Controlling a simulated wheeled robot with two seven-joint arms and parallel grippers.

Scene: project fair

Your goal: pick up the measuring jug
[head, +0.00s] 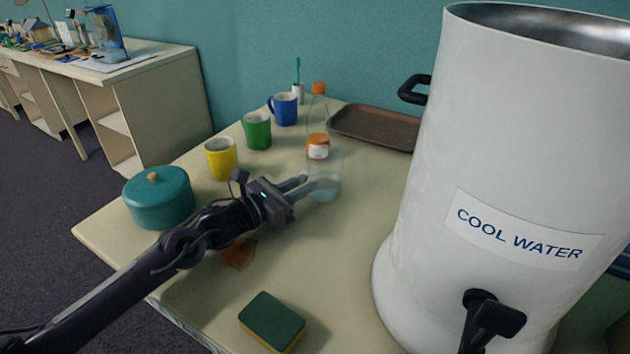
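The measuring jug (328,187) is a clear, see-through vessel standing on the table, with a faint bluish base. My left gripper (309,184) reaches in from the left, with its fingertips right at the jug's left side. Its two fingers show apart with a small gap, so it looks open. I cannot make out a handle or whether the fingers touch the jug. My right gripper is not in view.
Behind the jug stands a clear bottle (318,112) with an orange cap. A large white water dispenser (480,160) fills the right. Yellow (221,160), green (257,131) and blue (284,109) mugs, a teal pot (159,198), a sponge (272,321) and a brown tray (375,128) surround it.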

